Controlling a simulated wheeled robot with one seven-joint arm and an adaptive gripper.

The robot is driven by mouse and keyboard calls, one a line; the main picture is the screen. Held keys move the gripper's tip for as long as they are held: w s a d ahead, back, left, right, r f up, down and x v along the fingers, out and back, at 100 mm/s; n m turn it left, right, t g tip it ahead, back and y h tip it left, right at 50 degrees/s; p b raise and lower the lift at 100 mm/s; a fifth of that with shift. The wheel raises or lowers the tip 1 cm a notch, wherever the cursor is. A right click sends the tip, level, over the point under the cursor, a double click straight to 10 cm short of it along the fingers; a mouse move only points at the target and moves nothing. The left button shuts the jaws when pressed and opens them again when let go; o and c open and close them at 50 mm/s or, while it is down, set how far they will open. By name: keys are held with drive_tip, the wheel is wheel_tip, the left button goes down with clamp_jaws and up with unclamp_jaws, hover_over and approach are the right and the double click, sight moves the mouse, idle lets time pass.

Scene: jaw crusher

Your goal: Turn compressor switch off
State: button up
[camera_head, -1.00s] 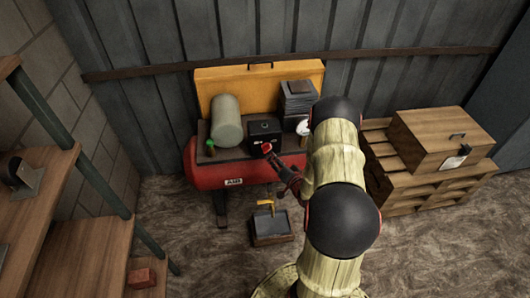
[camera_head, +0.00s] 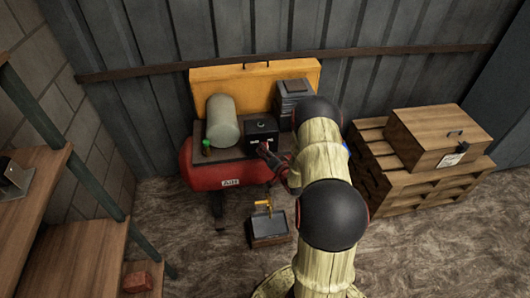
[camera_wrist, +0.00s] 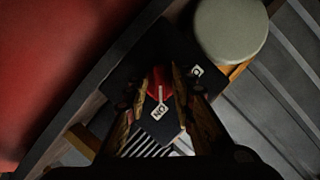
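The compressor switch box (camera_head: 262,128) is black and sits on top of the red compressor tank (camera_head: 228,172). Its red switch knob (camera_wrist: 158,80) shows in the wrist view, with a white line on it pointing toward the "ON" label (camera_wrist: 159,110). In the head view my gripper (camera_head: 268,152) is at the box front, mostly covering the knob.
A grey-green cylinder (camera_head: 222,122) stands left of the box, with a yellow case (camera_head: 228,78) behind. A dark stack (camera_head: 293,98) is to the right. A tray (camera_head: 270,226) lies on the floor below. Wooden pallets (camera_head: 400,180) bear a crate at right; shelves (camera_head: 35,200) are at left.

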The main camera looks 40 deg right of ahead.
clamp_jaws()
idle(0.5)
drive_tip(key=shift+w+a+n+g+h+b, duration=0.1)
drive_tip(key=shift+n+g+h+b, duration=0.55)
drive_tip(key=shift+n+h, duration=1)
drive_tip(key=shift+s+a+n+g+h+b, duration=0.1)
drive_tip(key=shift+n+g+h+b, duration=0.55)
drive_tip(key=shift+n, duration=1.85)
drive_tip(key=shift+w+n+g+h+b, duration=0.1)
drive_tip(key=shift+n+g+h+b, duration=0.55)
drive_tip(key=shift+n+h, duration=1.05)
drive_tip(key=shift+n+y, duration=0.3)
drive_tip(key=shift+n, duration=0.15)
